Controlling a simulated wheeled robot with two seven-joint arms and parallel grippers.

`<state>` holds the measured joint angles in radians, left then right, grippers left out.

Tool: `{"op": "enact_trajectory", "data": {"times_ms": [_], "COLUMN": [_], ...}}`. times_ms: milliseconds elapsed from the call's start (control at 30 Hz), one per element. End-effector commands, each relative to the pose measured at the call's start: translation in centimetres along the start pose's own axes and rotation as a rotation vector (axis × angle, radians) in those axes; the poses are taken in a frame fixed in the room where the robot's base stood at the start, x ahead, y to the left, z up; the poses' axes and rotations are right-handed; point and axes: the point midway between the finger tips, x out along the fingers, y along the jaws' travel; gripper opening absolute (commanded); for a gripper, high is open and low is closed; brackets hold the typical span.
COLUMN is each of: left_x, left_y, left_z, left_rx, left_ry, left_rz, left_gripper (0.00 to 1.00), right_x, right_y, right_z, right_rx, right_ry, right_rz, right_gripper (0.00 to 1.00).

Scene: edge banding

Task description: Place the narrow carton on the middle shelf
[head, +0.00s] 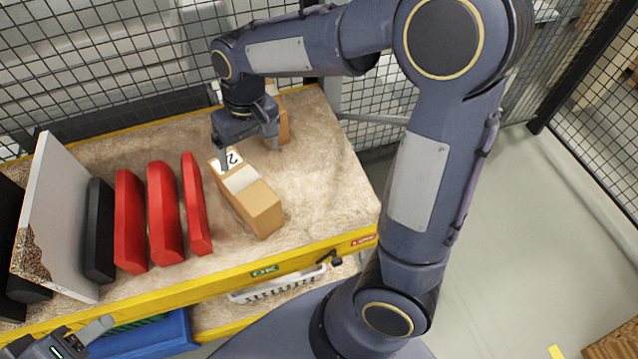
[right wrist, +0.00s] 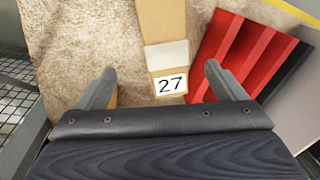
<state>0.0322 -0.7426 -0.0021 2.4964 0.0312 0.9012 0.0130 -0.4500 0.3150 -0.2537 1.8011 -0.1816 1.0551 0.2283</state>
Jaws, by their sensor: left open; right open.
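A narrow brown carton (head: 260,208) with a white band and a white number label lies on the beige shelf surface. In the right wrist view the carton (right wrist: 168,22) shows label 27, facing the camera. My right gripper (head: 245,140) is open above the carton's far, labelled end. In the right wrist view the fingers (right wrist: 163,82) stand apart on either side of the label's line; contact cannot be told. My left gripper (head: 88,338) is open at the bottom left, partly cut off by the frame. The shelf (head: 325,190) has a yellow front rail; whether it is the middle one cannot be told.
Several red pieces (head: 163,215), a black piece (head: 99,230) and a pale panel (head: 62,215) stand left of the carton. Another brown carton (head: 283,118) is behind my right gripper. A white basket (head: 280,287) and blue bin (head: 145,340) are below. Mesh fencing (head: 110,60) stands behind.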

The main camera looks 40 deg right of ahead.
Motion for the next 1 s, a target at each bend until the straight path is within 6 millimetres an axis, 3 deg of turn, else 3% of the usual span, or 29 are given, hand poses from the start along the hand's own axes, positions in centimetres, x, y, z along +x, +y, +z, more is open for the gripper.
{"op": "enact_trajectory", "data": {"times_ms": [33,200,400,500,700,1000], "left_x": [0.0,0.0,0.0,0.0,0.0,0.0], "left_y": [0.0,0.0,0.0,0.0,0.0,0.0], "left_z": [0.0,0.0,0.0,0.0,0.0,0.0], "left_rx": [0.0,0.0,0.0,0.0,0.0,0.0], "left_ry": [0.0,0.0,0.0,0.0,0.0,0.0], "left_rz": [0.0,0.0,0.0,0.0,0.0,0.0], "left_gripper": [0.52,0.52,0.52,0.52,0.52,0.52], "right_x": [-1.5,-4.7,-5.5,-5.1,-4.4,-4.3], "right_y": [1.2,3.6,4.3,4.2,4.0,3.9], "right_z": [1.8,8.4,15.4,17.6,19.4,19.4], "right_rx": [0.031,0.095,0.152,0.17,0.185,0.186], "right_ry": [0.033,0.164,0.334,0.394,0.45,0.452], "right_rz": [-0.05,-0.185,-0.245,-0.245,-0.236,-0.236], "right_gripper": [0.9,0.9,0.9,0.9,0.9,0.9]}}
